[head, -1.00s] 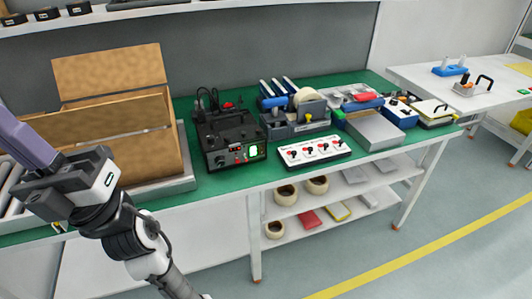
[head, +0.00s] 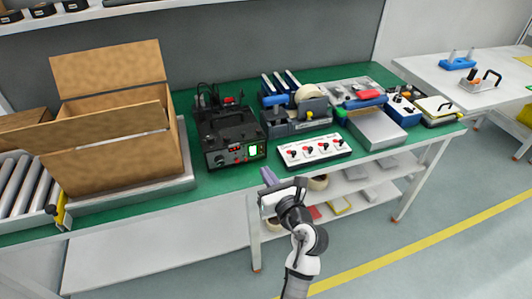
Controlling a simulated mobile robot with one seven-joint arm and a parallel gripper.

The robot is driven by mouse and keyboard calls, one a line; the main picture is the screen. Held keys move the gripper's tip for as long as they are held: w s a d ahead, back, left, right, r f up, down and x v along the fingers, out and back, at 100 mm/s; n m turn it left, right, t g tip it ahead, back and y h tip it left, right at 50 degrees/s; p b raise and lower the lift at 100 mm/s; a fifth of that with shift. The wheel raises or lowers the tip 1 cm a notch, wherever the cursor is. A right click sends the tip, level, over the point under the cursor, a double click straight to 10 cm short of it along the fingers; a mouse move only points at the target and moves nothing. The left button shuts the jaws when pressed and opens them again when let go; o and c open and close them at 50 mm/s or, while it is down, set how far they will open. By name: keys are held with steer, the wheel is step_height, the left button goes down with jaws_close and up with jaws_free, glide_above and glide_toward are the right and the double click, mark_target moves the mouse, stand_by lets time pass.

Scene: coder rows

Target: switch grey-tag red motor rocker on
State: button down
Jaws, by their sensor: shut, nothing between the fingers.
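A white panel (head: 314,161) with a row of several red and black switches lies near the front edge of the green table. A black powered unit (head: 232,137) with a lit green screen and small front controls stands to its left. Which control is the grey-tag red motor rocker, and how it is set, is too small to tell. My gripper (head: 267,174) is shut and empty, its purple fingers at the table's front edge, left of and nearer than the white panel and apart from it in the picture.
A cardboard box (head: 120,150) with open flaps stands on a grey platform at left, beside a roller conveyor (head: 22,182). Behind the panel are a tape dispenser (head: 309,104) and a blue rack. A grey box (head: 378,128) and a blue control box (head: 402,110) stand at right.

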steer(key=d+f, duration=0.1)
steer(key=d+f+h, duration=0.2)
steer(key=d+f, duration=0.1)
steer(key=shift+s+g, duration=0.25)
steer(key=shift+g, duration=0.15)
steer(key=p, duration=0.3)
glide_toward(261, 153)
steer(key=x, duration=0.6)
steer(key=shift+w, duration=0.3)
steer(key=shift+w+a, duration=0.1)
steer(key=shift+w, duration=0.05)
